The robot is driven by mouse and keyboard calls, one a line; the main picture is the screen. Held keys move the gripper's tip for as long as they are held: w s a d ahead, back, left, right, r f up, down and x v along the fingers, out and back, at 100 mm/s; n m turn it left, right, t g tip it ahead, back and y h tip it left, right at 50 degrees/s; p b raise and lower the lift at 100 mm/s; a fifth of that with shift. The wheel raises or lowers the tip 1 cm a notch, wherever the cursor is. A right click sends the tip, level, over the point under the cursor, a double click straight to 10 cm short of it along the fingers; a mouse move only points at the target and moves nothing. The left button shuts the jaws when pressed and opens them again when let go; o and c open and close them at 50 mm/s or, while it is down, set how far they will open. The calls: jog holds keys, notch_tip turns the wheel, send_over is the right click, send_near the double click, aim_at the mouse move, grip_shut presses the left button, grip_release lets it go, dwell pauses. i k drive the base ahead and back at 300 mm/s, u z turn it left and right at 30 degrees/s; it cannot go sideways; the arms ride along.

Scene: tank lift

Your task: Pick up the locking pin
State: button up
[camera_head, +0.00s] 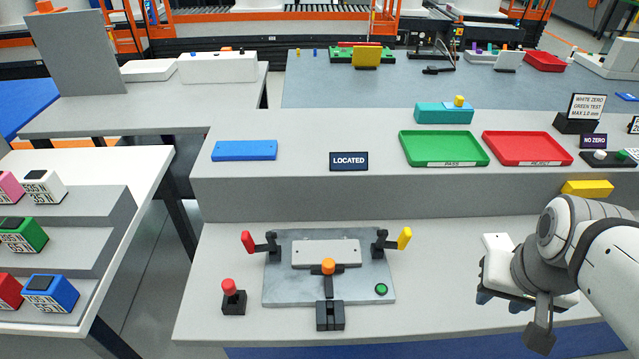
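A red-knobbed piece (229,287) stands upright in a small black block at the left of the fixture; it looks like the locking pin, but I cannot be sure. The grey fixture plate (285,290) holds a pale flat part (318,252), with an orange knob (328,266) at its front edge. My gripper (500,301) is at the right, above the bench and well apart from the fixture and the red knob. Its dark blue fingertips are spread apart with nothing seen between them.
The fixture has a red-handled clamp (248,242) at left, a yellow-handled clamp (404,238) at right and a green button (381,289). A raised shelf behind holds a green tray (444,135) and red tray (527,136). Bench between fixture and gripper is clear.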

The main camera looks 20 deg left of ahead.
aim_at(229, 286)
jog(key=z, duration=1.55)
jog(key=k, duration=2.35)
jog(key=u, duration=1.15)
jog(key=i, duration=1)
